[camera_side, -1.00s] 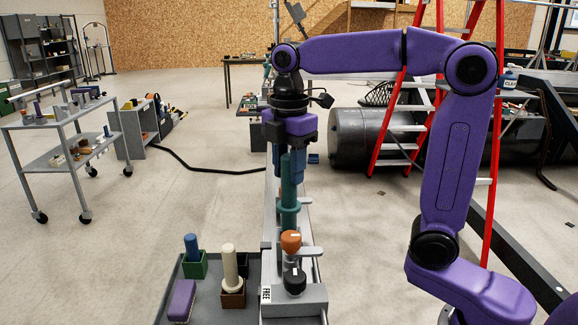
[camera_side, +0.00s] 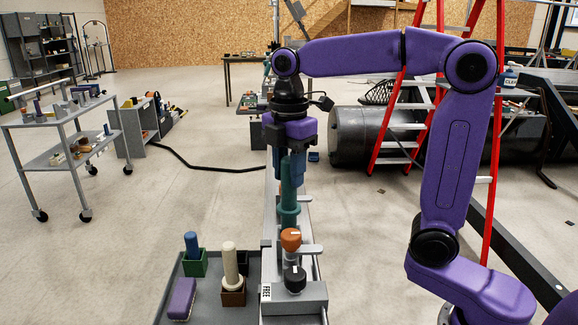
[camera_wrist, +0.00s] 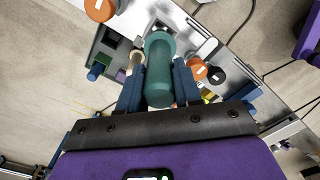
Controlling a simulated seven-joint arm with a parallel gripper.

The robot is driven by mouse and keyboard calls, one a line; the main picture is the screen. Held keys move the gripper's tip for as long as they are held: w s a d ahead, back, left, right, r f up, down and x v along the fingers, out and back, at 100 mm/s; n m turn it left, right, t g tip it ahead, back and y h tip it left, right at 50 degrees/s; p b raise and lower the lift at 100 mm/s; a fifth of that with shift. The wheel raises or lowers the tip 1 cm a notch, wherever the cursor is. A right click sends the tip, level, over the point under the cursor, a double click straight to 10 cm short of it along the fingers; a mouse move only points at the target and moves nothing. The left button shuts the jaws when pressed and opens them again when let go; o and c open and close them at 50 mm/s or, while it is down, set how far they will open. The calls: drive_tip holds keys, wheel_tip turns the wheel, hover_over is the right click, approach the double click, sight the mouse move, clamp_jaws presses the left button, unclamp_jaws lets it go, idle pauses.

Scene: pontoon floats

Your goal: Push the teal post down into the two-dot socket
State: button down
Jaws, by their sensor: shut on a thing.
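The teal post (camera_side: 289,200) stands upright above the grey rail fixture in the side view, with a wider collar near its lower part. My gripper (camera_side: 288,168) is shut on its upper part from above. In the wrist view the teal post (camera_wrist: 159,68) lies between the two blue fingers of my gripper (camera_wrist: 159,90). The post's lower end is by the fixture, behind an orange knob (camera_side: 291,241). I cannot tell whether it is inside a socket. The two-dot marking cannot be made out.
A black knob (camera_side: 295,280) stands on the fixture nearer the camera, by a FREE label (camera_side: 266,294). A grey tray (camera_side: 215,312) at left holds a blue post (camera_side: 191,243), a cream post (camera_side: 229,262) and a purple block (camera_side: 181,300). A red ladder (camera_side: 483,120) stands behind.

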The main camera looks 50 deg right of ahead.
sight(289, 192)
drive_tip(key=shift+f, duration=2.5)
drive_tip(key=c, duration=0.7)
unclamp_jaws()
wheel_tip(289, 192, up, 17)
drive_tip(key=shift+r, duration=0.15)
